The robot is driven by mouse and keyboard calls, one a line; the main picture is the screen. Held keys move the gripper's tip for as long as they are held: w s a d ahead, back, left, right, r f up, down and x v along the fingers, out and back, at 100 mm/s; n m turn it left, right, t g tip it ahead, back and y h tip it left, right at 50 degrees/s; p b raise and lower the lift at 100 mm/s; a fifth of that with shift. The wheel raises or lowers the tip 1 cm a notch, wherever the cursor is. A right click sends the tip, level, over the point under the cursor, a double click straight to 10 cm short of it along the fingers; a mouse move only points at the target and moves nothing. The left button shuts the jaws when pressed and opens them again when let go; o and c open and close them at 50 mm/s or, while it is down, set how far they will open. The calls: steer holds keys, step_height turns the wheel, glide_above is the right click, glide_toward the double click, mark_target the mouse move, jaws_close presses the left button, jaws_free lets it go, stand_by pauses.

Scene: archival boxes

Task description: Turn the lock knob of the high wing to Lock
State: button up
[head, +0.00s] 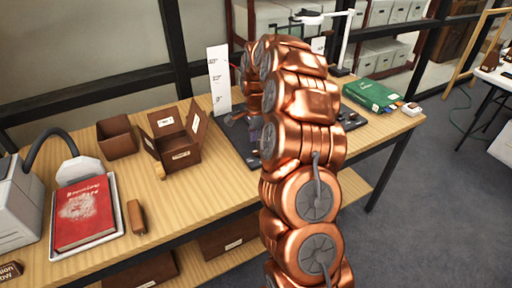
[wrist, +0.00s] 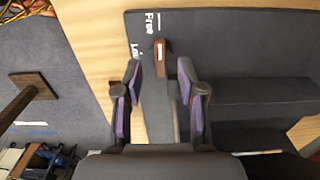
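In the wrist view a dark grey panel (wrist: 225,45) carries the white words "Free" and, below it, one partly covered that starts "Lo". A small brown knob (wrist: 164,48) with a pale mark sits beside these words. My gripper (wrist: 159,68) is open, with one finger on each side of the knob's lower end. I cannot tell whether either finger touches it. In the head view my copper arm hides the gripper and the knob. The dark device (head: 236,137) shows on the table on both sides of the arm.
The wooden table (head: 215,185) holds an open brown box (head: 180,153), a red book (head: 84,213) on a tray, and a white scale board (head: 218,80). A green folder (head: 371,95) lies at the right end. Shelves with archival boxes stand behind.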

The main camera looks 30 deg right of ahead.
mark_target(256, 151)
steer(key=shift+f+p, duration=0.45)
steer(key=shift+f, duration=1.65)
jaws_close()
